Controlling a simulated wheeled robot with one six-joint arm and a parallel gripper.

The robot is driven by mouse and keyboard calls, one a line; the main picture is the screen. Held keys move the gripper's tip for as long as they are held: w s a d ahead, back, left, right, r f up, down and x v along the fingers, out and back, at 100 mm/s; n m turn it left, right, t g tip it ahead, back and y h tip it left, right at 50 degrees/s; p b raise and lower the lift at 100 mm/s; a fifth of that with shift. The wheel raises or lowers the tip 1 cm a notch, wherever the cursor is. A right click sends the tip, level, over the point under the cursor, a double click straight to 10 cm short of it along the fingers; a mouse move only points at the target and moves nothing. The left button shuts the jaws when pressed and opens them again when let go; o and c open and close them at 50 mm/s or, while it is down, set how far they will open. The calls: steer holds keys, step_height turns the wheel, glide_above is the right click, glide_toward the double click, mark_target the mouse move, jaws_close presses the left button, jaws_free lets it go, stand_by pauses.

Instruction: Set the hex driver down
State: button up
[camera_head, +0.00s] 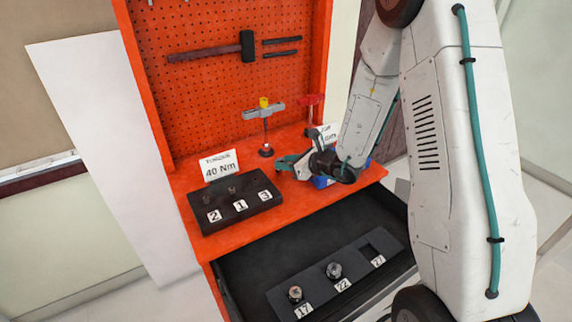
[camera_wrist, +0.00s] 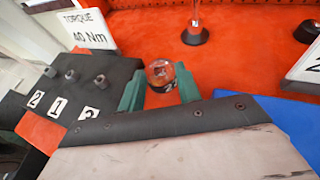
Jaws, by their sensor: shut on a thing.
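My gripper (camera_head: 285,163) is low over the red bench top, just right of the black numbered block. In the wrist view its green fingers (camera_wrist: 159,92) are shut on a round, shiny piece, which I take to be the hex driver (camera_wrist: 160,72). It is seen from its end, with a squarish dark mark in the middle and red reflections. Its lower part is hidden, and I cannot tell whether it touches the bench. In the head view the held piece is too small to make out.
The black block (camera_head: 236,208) bears labels 2, 1, 3. A torque card (camera_head: 219,165) stands behind it. A yellow-topped T-shaped tool (camera_head: 264,112) stands behind my gripper. The open drawer holds a dark tray (camera_head: 318,268) with sockets at 17 and 22; the 27 recess (camera_head: 381,243) looks empty.

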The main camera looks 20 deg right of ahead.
steer(key=shift+s+d+f, duration=0.1)
steer(key=shift+s+f, duration=0.05)
steer(key=shift+f, duration=0.75)
steer(key=o, duration=1)
steer(key=shift+f, duration=0.1)
steer(key=shift+o, duration=0.2)
